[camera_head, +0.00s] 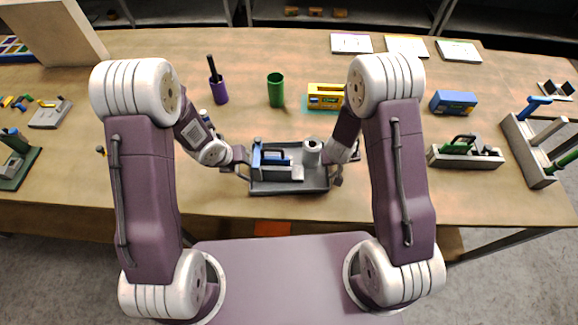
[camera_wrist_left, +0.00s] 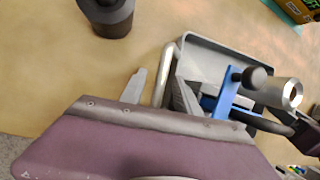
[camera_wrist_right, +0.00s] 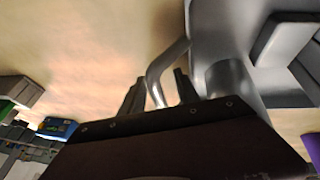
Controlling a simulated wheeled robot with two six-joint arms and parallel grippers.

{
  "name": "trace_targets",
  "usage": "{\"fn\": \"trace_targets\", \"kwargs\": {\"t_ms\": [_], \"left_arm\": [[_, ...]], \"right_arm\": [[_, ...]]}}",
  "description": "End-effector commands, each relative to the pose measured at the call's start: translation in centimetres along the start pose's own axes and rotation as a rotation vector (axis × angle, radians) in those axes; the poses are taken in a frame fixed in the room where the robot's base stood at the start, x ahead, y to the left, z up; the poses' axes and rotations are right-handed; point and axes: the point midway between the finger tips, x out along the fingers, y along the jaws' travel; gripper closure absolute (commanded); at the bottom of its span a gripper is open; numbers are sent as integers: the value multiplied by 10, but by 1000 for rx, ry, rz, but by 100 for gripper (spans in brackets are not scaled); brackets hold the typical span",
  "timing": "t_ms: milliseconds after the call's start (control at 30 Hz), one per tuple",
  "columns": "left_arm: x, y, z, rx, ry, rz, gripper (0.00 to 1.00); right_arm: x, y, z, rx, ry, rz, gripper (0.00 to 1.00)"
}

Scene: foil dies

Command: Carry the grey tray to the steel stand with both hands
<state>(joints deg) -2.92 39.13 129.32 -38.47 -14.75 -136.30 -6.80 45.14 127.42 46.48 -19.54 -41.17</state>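The grey tray (camera_head: 290,188) stands on the table in front of me, with a blue clamp-like tool (camera_head: 272,158) and a grey cylinder (camera_head: 312,152) on it. My left gripper (camera_wrist_left: 160,92) is open, its fingers on either side of the tray's left handle (camera_wrist_left: 168,62), with gaps showing. My right gripper (camera_wrist_right: 158,92) is open, its fingers on either side of the right handle (camera_wrist_right: 165,65), also not closed on it. In the head view both grippers are partly hidden at the tray's ends. I cannot tell which thing is the steel stand.
Behind the tray stand a purple cup (camera_head: 219,92), a green cup (camera_head: 275,90) and a yellow box (camera_head: 324,96). To the right are a blue box (camera_head: 453,102), a grey holder with a green tool (camera_head: 464,158) and a grey rack (camera_head: 530,150). The table's front edge is close to the tray.

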Motion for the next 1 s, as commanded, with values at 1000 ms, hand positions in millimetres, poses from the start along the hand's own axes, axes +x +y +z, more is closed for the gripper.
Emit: {"fn": "trace_targets", "kwargs": {"t_ms": [1000], "left_arm": [[0,0,0,0,0,0,100]], "right_arm": [[-1,0,0,-1,1,0,100]]}}
